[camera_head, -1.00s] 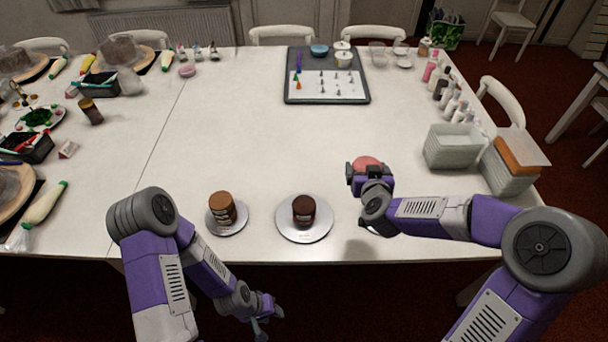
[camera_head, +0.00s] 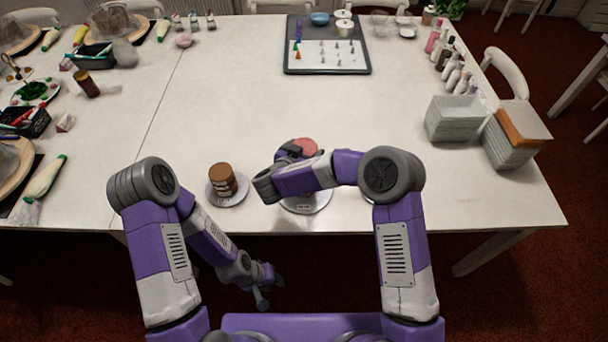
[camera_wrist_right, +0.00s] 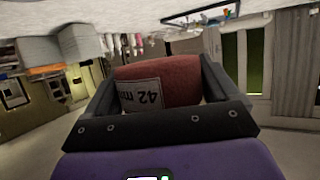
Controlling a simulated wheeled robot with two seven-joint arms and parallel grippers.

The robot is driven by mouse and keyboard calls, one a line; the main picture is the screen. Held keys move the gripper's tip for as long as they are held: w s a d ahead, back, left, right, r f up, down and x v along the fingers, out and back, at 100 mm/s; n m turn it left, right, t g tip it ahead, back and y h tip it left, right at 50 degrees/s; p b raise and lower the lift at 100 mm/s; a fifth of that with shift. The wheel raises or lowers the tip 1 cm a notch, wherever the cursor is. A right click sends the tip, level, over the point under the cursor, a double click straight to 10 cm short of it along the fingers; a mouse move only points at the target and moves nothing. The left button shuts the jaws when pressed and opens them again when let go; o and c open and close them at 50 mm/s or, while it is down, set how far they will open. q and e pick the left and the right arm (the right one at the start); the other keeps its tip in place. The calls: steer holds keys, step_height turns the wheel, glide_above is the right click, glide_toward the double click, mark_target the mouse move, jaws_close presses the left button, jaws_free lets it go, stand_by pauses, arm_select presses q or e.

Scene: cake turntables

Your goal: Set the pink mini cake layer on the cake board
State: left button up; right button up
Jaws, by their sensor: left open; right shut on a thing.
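The pink mini cake layer (camera_head: 305,146) is in my right gripper (camera_head: 298,153), above the table around the middle silver disc (camera_head: 305,208). In the right wrist view the pink layer (camera_wrist_right: 180,80) sits between the two fingers, with an upside-down "42 m…" label on its side. My right arm covers most of the middle disc, so the dark brown layer on it is hidden. A brown layered mini cake (camera_head: 222,179) stands on the left silver disc (camera_head: 238,199). My left gripper (camera_head: 267,291) is open and empty, low in front of the table's edge.
Another silver disc (camera_head: 368,196) shows only partly behind my right arm. Stacked grey containers (camera_head: 454,118) and a stack with an orange top (camera_head: 517,130) stand at right. A dark tray with piping tips (camera_head: 328,68) lies at the back. The table's centre is clear.

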step_height(320, 180, down, 5)
steer(key=shift+f+b, duration=0.1)
steer(key=shift+b, duration=0.5)
steer(key=shift+f, duration=2.15)
steer(key=shift+f, duration=0.2)
steer(key=o, duration=0.8)
steer(key=shift+f+b, duration=0.1)
steer(key=shift+b, duration=0.25)
